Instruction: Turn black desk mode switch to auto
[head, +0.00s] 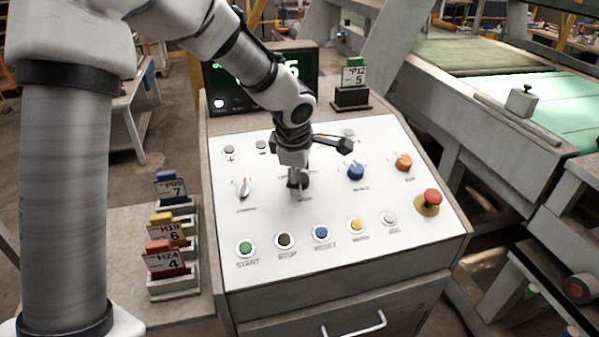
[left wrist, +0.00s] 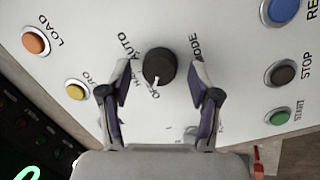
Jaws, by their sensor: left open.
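The black mode switch (left wrist: 159,66) is a round knob on the white panel, with MODE printed beside it. Its white pointer mark points to the lower side in the left wrist view, close to a partly hidden label that starts with "O". The AUTO label lies to the knob's upper left there. My left gripper (left wrist: 160,76) is open, with one finger on each side of the knob and a visible gap to both. In the head view my left gripper (head: 297,186) points down over the middle of the panel and largely hides the switch. My right gripper is not in view.
Several buttons, including green START (head: 245,248), line the front. A display (head: 228,88) stands behind.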

